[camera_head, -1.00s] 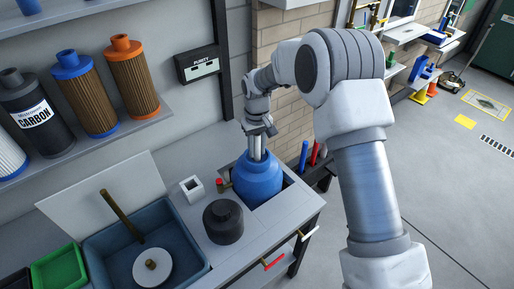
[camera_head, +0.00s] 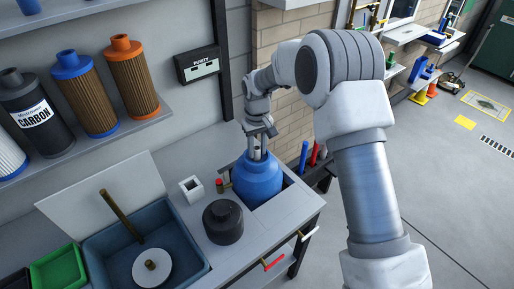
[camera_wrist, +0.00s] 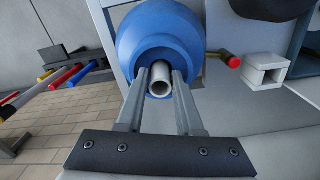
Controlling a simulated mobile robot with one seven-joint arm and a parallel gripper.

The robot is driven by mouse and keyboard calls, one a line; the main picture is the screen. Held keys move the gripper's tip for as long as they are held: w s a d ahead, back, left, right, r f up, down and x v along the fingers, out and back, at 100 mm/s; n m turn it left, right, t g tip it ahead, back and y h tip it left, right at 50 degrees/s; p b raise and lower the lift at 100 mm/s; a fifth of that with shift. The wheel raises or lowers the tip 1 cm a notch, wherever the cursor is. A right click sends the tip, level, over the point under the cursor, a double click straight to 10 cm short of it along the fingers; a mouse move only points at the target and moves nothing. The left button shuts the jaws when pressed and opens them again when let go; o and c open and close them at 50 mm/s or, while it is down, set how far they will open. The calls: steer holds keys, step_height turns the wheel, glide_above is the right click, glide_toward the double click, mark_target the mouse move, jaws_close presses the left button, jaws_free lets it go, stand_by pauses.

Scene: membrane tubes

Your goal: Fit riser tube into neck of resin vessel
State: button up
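The blue resin vessel (camera_head: 258,180) stands upright in a recess at the right end of the bench. In the wrist view its rounded body (camera_wrist: 160,32) fills the top middle. The pale grey riser tube (camera_wrist: 161,80) stands in the vessel's neck, with its open end toward the wrist camera. My gripper (camera_wrist: 161,74) is over the neck, one finger on each side of the tube's end. The fingers look spread, with a narrow dark gap beside the tube. The tube's lower part is hidden inside the vessel.
A dark round jar (camera_head: 223,222), a white square block (camera_head: 192,189) and a red-capped fitting (camera_head: 219,186) are close left of the vessel. A blue basin (camera_head: 180,250) is farther left. Filter cartridges (camera_head: 133,80) stand on the shelf behind. Red and blue handles (camera_head: 304,155) stick up at right.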

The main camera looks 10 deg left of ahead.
step_height(320, 180, up, 12)
steer(key=s+d+r+m+t, duration=0.1)
steer(key=s+d+r, duration=0.2)
steer(key=d+r, duration=0.5)
steer(key=s+d+r+m+t, duration=0.2)
steer(key=s+d+r, duration=0.3)
steer(key=s+d, duration=0.25)
steer(key=s+d+r+m+t, duration=0.1)
steer(key=s+d+r+m, duration=0.1)
steer(key=s+d+r, duration=0.35)
steer(key=s+d+f, duration=0.2)
steer(key=s, duration=0.4)
steer(key=s+d+f+m+t, duration=0.1)
steer(key=s+d+f, duration=0.1)
steer(key=s, duration=0.4)
steer(key=shift+s+d+m+t, duration=0.25)
steer(key=shift+m+t, duration=0.05)
steer(key=shift+a, duration=0.1)
